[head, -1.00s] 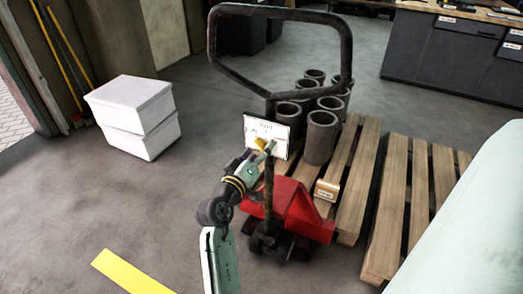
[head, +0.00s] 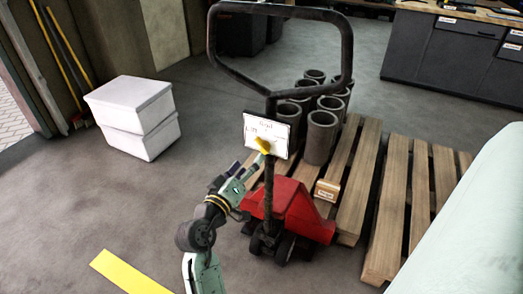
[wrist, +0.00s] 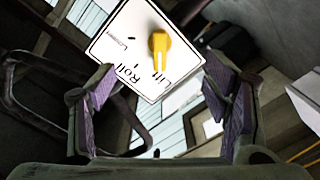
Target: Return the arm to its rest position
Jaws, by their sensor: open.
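My gripper (head: 243,170) is open and empty, just below and left of the white sign plate (head: 266,135) on the pallet truck's handle post. In the wrist view the fingers (wrist: 165,105) stand apart on either side, with nothing between them. The plate shows ahead of them with a yellow pointer knob (wrist: 158,42). The knob's forked end points down in the picture, toward the "Lift" lettering; "Roll" and "Lower" are also printed. A gap appears between the fingers and the knob. My arm reaches up from the bottom of the head view.
The red pallet truck (head: 290,208) with its black loop handle (head: 345,60) stands right of my arm. Wooden pallets (head: 395,200) carry several grey cylinders (head: 320,135). White boxes (head: 135,105) are stacked at left. The floor between boxes and truck is clear.

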